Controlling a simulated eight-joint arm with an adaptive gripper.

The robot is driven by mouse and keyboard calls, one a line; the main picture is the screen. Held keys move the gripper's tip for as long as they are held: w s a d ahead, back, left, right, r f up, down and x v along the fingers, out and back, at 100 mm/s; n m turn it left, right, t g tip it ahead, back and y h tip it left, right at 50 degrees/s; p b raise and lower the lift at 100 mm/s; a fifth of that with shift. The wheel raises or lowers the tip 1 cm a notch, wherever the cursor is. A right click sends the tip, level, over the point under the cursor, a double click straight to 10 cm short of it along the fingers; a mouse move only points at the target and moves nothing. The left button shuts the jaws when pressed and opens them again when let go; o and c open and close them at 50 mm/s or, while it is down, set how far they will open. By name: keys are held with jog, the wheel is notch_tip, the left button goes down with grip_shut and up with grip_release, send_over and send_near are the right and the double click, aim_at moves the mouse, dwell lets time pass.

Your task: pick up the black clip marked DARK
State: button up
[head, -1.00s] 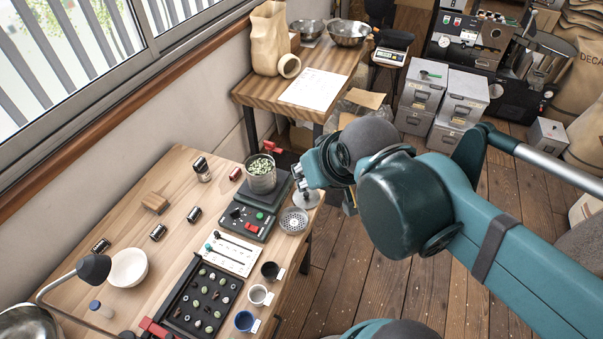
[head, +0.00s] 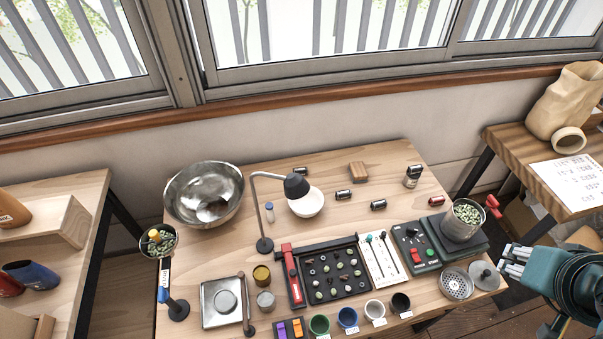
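Several small dark clip-like pieces lie on the middle table. One lies at the back left (head: 301,172), one near the middle (head: 344,194) and one to its right (head: 378,204). A dark piece with a pale lower part (head: 412,177) stands farther right. Their lettering is too small to read, so I cannot tell which is marked DARK. My gripper (head: 510,262) is at the right, beside the table's right end and well apart from these pieces. Its fingers are small in view and I cannot tell whether they are open.
A dark red piece (head: 437,201) and a wooden block (head: 359,171) lie nearby. A beaker of green beans (head: 464,219) stands between my gripper and the clips. The wood around the clips is mostly clear.

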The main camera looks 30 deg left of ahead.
jog(key=shift+o, duration=0.4)
jog(key=shift+w+a, duration=0.1)
dwell(0.3)
jog(key=w+a+r+m+g+y, duration=0.1)
jog(key=w+a+r+m+g, duration=0.2)
jog(key=w+a, duration=1.05)
jog(key=w+a+f+m+g, duration=0.15)
jog(key=w+a+f, duration=0.25)
jog(key=w+a, duration=1.2)
jog(key=w+a+f+m+g, duration=0.1)
jog(key=w+a+f+m, duration=0.1)
jog(key=a+f, duration=0.6)
jog(key=w+a+f+m, duration=0.1)
jog(key=a+f, duration=0.3)
jog(key=a, duration=0.9)
jog(key=s+a+f, duration=0.1)
jog(key=a+f, duration=0.5)
jog(key=s+a+f+m+g, duration=0.1)
jog(key=a+f, duration=0.5)
jog(key=s+a+f+m+h, duration=0.1)
jog(key=a+f, duration=0.4)
jog(key=a, duration=0.1)
jog(key=shift+s+a+f+m+g, duration=0.1)
jog(key=shift+f+m+g, duration=0.15)
jog(key=shift+f+g, duration=0.15)
jog(key=shift+s+a+f, duration=0.15)
jog(key=shift+a+f, duration=0.1)
jog(key=shift+f, duration=0.1)
